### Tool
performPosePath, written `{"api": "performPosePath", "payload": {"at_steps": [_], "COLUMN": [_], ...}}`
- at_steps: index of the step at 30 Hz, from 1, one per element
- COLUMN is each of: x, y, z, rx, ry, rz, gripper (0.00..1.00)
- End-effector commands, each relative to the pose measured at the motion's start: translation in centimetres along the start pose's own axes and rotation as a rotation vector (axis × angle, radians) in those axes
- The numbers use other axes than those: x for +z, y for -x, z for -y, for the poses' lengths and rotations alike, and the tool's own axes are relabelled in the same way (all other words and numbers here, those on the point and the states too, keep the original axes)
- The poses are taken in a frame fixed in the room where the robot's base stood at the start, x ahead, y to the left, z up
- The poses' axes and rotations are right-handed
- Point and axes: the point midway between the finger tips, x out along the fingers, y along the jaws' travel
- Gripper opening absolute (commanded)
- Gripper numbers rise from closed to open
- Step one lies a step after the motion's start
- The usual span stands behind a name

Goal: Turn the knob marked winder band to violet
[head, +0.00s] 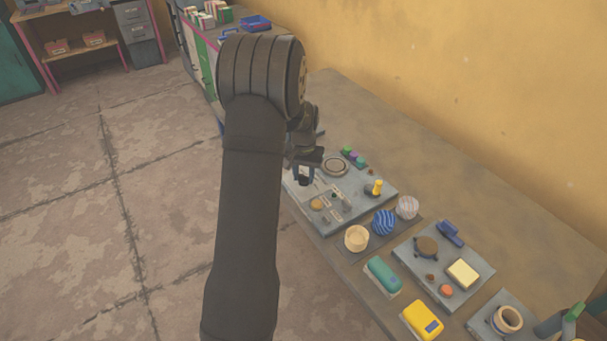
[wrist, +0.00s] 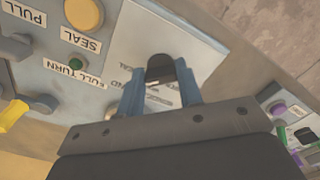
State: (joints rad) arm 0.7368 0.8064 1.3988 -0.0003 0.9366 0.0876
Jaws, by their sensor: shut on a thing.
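My gripper (wrist: 160,84) has two blue fingers and is shut on a dark knob (wrist: 160,67), which shows between the fingertips in the wrist view. Printed lettering lies on the panel around the fingers, but it is partly covered, so I cannot read the band name or see where the pointer stands. In the head view my gripper (head: 303,174) is at the far left corner of the grey control panel (head: 345,218); the knob there is too small and covered to make out.
The wrist view shows a yellow button (wrist: 84,13) by a SEAL label and a small green part (wrist: 76,64) by FULL TURN. In the head view, a yellow-topped lever (head: 376,187) stands at the panel's right. Balls, a cup and more panels lie nearer on the bench.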

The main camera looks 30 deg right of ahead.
Motion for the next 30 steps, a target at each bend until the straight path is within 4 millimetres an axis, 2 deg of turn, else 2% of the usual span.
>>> {"api": "performPosePath", "payload": {"at_steps": [18,30], "x": [-0.11,-0.19], "y": [0.02,0.02], "z": [-0.26,-0.33], "rx": [0.0,0.0], "ry": [0.545,0.77], "rz": [-0.001,-0.001], "gripper": [0.1,0.1]}}
